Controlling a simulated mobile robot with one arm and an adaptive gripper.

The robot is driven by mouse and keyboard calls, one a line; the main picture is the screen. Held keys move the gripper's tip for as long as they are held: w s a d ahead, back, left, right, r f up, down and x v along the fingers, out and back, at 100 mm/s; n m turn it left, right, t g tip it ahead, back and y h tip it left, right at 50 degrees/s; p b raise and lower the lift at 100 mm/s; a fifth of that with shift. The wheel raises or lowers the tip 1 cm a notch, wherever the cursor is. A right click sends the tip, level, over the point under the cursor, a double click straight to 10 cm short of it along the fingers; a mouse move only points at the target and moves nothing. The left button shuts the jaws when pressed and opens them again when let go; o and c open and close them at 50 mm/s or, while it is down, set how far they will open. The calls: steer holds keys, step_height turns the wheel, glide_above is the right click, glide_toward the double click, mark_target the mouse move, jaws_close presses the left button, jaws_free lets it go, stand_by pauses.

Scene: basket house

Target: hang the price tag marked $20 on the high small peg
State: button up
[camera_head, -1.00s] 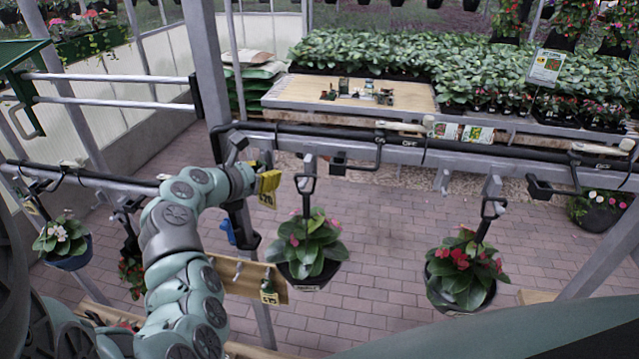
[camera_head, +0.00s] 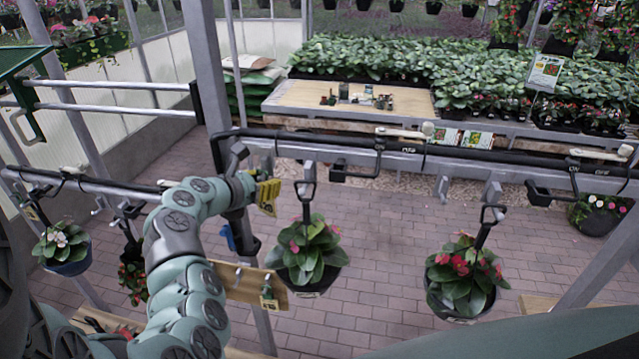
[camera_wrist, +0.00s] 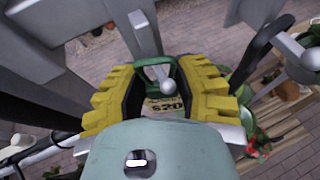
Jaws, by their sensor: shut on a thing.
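My gripper (camera_head: 268,196) has yellow fingers and sits beside the grey post, in front of the black rail. In the wrist view my gripper (camera_wrist: 163,95) is shut on the price tag (camera_wrist: 164,104), which has a green loop-shaped top and upside-down print that looks like $20. A small grey peg with a rounded end (camera_wrist: 168,88) shows within the loop's outline; I cannot tell whether it passes through the loop. In the head view the fingers largely hide the held tag.
A wooden board (camera_head: 222,284) with small pegs and another tag (camera_head: 268,291) is below my gripper. Potted plants hang close by at the right (camera_head: 307,250) and farther right (camera_head: 462,280). The grey post (camera_head: 205,75) and black rail (camera_head: 330,143) are near my arm.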

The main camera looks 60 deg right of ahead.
steer(key=shift+s+f, duration=0.1)
stand_by(0.3)
steer(key=o, duration=0.9)
steer(key=shift+d, duration=0.1)
steer(key=shift+v, duration=6.05)
